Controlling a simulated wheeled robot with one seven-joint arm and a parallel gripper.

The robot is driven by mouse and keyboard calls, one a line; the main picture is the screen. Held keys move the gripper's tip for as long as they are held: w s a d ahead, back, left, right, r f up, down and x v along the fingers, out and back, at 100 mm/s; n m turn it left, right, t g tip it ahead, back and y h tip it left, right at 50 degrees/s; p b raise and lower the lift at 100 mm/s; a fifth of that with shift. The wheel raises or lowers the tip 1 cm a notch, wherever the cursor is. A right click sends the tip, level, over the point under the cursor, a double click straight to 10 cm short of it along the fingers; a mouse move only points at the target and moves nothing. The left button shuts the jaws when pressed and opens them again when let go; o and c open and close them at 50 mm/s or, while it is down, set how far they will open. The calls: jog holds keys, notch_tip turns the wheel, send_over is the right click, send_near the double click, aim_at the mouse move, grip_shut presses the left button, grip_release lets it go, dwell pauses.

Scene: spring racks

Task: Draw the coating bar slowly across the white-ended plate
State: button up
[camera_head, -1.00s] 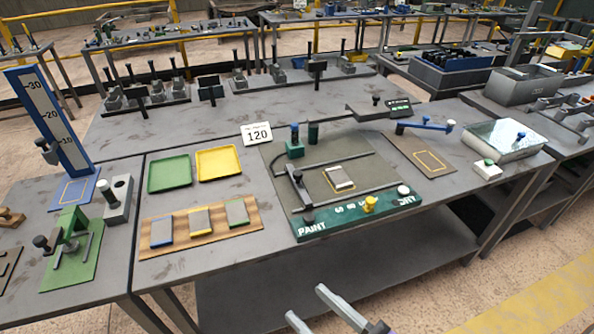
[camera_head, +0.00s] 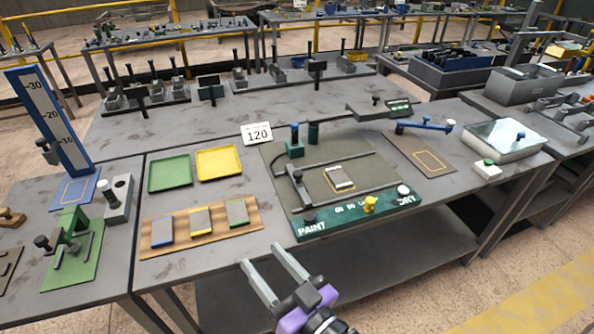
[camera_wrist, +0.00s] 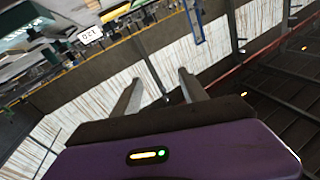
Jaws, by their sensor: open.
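The white-ended plate (camera_head: 338,178) is a small grey plate with white ends. It lies on the coating station's bed (camera_head: 375,176), between two dark rails. The coating bar (camera_head: 300,188) is a dark bar with a black knob, at the left end of the bed and apart from the plate. The green front strip (camera_head: 340,220) reads PAINT at left and DRY at right, with a yellow knob between. My gripper (camera_head: 262,266) is open and empty, in front of the table's near edge and short of the station. The wrist view shows its two spread fingers (camera_wrist: 158,90) with nothing between.
A wooden board (camera_head: 180,248) with several colour-ended plates lies left of the station. Behind it are a green tray (camera_head: 171,173) and a yellow tray (camera_head: 219,163). A glass-topped box (camera_head: 503,140) stands at right.

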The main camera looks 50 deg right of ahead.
jog(key=w+d+r+m+g, duration=0.1)
jog(key=w+d, duration=0.4)
jog(key=w, duration=0.5)
jog(key=w+d+r+g, duration=0.15)
jog(key=w+d, duration=0.25)
jog(key=w, duration=0.5)
jog(key=w+d+m+g, duration=0.15)
jog(key=w+d, duration=0.35)
jog(key=w, duration=0.5)
jog(key=w+d+m+g, duration=0.1)
jog(key=w+d+g, duration=0.15)
jog(key=d, duration=0.35)
jog(key=m+g+p, duration=0.1)
jog(key=m+g, duration=0.6)
jog(key=g, duration=0.4)
send_near(298, 173)
jog(key=shift+m+h, duration=0.25)
jog(key=shift+h, duration=0.15)
jog(key=shift+a+p+x, duration=0.15)
jog(key=shift+p+x, duration=0.15)
jog(key=shift+x, duration=1.85)
jog(key=shift+a+p+x, duration=0.1)
jog(key=shift+p+x, duration=0.15)
jog(key=shift+x, duration=1.9)
jog(key=shift+f, duration=0.1)
